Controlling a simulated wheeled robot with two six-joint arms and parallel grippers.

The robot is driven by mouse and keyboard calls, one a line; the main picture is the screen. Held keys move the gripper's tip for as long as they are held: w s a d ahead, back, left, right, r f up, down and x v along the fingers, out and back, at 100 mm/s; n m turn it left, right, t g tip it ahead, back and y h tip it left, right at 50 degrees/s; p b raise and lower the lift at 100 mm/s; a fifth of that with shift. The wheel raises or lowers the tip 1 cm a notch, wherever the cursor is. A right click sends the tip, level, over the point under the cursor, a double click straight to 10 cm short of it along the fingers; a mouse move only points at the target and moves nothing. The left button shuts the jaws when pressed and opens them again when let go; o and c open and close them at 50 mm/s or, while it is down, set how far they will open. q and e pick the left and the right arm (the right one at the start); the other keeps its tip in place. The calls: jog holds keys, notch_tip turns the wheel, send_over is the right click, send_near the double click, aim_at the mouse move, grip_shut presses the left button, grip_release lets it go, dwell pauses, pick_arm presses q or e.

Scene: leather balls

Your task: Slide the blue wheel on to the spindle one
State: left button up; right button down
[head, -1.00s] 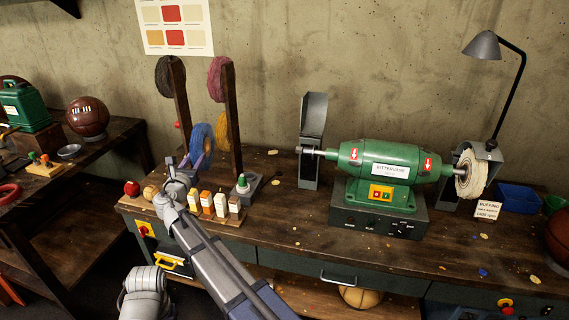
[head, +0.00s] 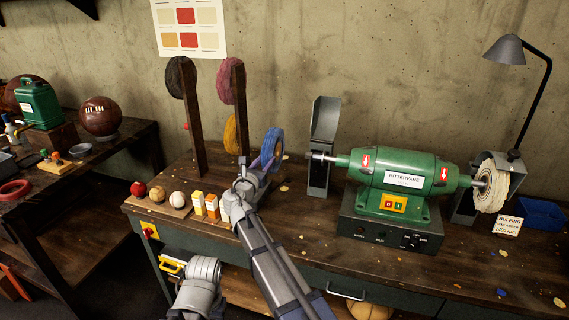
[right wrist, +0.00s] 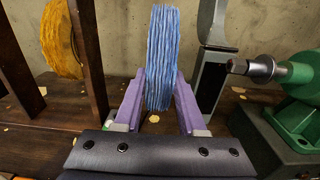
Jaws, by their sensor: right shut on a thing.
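My right gripper (head: 264,166) is shut on the blue wheel (head: 272,147) and holds it upright above the bench, to the left of the green grinder (head: 402,169). In the right wrist view the blue wheel (right wrist: 165,55) stands edge-on between my two purple fingers. The grinder's left spindle (head: 328,157) is bare and points left toward the wheel, with a clear gap between them. This spindle (right wrist: 240,67) also shows at the right of the wrist view. The right spindle carries a white wheel (head: 491,184). I see no spindle number.
Dark posts (head: 239,108) stand left of the blue wheel, with maroon, dark and yellow wheels hanging there. A grey guard (head: 323,130) stands behind the bare spindle. Small balls and labelled blocks (head: 199,202) line the bench's front left. A lamp (head: 506,50) stands at right.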

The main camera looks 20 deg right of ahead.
jog(key=shift+s+d+r, duration=0.15)
jog(key=shift+s+d, duration=0.4)
jog(key=shift+d, duration=0.05)
jog(key=shift+s+d+r, duration=0.15)
jog(key=shift+s+d, duration=0.4)
jog(key=shift+d, duration=0.05)
jog(key=shift+s+d, duration=0.8)
jog(key=shift+d, duration=0.35)
send_near(319, 157)
jog(key=shift+w+d+f, duration=0.1)
jog(key=shift+w+d, duration=0.1)
jog(key=shift+w, duration=0.6)
jog(key=shift+w+d+f, duration=0.15)
jog(key=shift+w, duration=0.6)
dwell(3.6)
